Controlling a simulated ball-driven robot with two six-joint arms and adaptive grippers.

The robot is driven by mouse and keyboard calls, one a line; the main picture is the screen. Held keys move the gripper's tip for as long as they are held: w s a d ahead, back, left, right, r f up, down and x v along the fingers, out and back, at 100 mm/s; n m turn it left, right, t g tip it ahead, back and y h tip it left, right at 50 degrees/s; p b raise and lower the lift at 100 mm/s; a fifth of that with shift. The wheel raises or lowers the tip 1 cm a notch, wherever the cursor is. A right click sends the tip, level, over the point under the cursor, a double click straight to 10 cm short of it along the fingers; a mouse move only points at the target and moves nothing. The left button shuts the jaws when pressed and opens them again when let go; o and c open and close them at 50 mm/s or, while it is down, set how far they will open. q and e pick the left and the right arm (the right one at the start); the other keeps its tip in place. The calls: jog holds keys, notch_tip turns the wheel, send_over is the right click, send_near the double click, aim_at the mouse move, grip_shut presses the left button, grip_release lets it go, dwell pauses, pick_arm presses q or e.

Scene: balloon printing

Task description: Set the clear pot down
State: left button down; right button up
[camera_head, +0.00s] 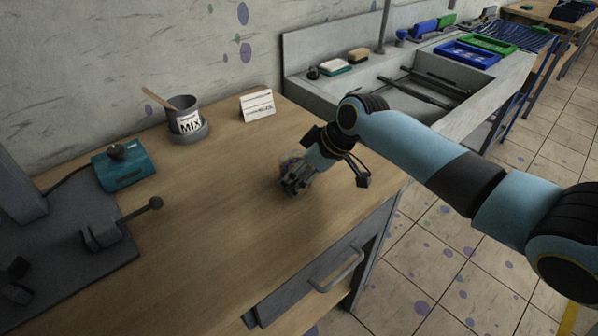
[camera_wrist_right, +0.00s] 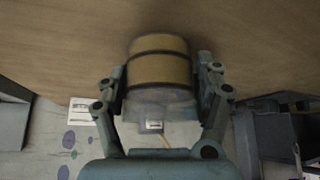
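The clear pot (camera_wrist_right: 158,70) is a see-through cylinder with dark bands in the right wrist view, and the wood of the table shows through it. My right gripper (camera_wrist_right: 160,80) has a finger on each side of the pot and is shut on it. In the head view the same gripper (camera_head: 293,180) points down low over the wooden table (camera_head: 225,220), near its right part. The pot is mostly hidden by the fingers there. I cannot tell whether its base touches the wood. My left gripper is not in view.
A dark cup labelled MIX (camera_head: 187,122) with a stick, a white card (camera_head: 258,106) and a teal box (camera_head: 124,167) stand along the back. A grey machine base with a lever (camera_head: 128,216) is at left. A sink (camera_head: 350,85) lies behind. Wood left of my gripper is clear.

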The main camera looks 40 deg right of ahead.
jog(key=o, duration=0.4)
jog(key=shift+o, duration=0.2)
jog(key=shift+r, duration=0.25)
jog(key=v, duration=1.2)
jog(key=shift+p, duration=0.35)
jog(key=shift+f, duration=0.1)
